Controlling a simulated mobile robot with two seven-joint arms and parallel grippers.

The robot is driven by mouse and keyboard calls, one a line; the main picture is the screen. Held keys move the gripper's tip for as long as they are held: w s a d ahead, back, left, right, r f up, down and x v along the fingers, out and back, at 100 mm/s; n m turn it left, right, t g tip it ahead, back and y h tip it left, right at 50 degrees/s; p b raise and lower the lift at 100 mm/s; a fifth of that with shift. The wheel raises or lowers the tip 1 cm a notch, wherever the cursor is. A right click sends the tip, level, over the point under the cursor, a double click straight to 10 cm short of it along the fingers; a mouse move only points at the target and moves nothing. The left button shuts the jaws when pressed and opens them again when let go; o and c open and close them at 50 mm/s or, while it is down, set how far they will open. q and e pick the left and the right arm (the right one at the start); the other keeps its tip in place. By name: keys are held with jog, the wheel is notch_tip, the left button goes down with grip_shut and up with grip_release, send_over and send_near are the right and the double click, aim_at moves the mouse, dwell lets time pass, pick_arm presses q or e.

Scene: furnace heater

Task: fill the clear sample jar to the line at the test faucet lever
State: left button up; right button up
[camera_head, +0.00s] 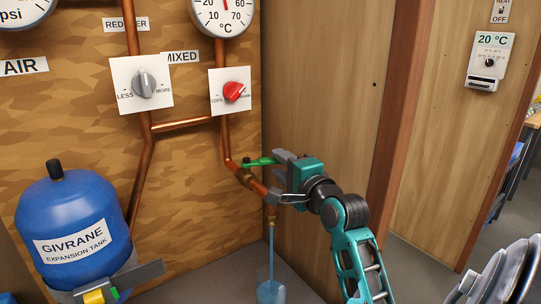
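The test faucet's green lever (259,162) sits on the copper pipe in the middle of the head view. My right gripper (278,175) is beside the faucet with its two fingers spread apart, the upper one close to the lever's right end. I cannot tell whether it touches the lever. A stream of water (271,243) falls from the spout. The clear sample jar (271,292) stands under it at the bottom edge, with bluish water in it; its base and fill line are not visible.
A blue expansion tank (68,205) stands at the left. The red mixing knob (233,91) and grey knob (143,84) are on white plates above the faucet. A wooden wall (315,110) stands close behind my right gripper. A thermostat (490,60) hangs at right.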

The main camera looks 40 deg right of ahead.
aim_at(273, 159)
jog(key=shift+x, duration=2.55)
jog(key=shift+c, duration=0.4)
grip_shut()
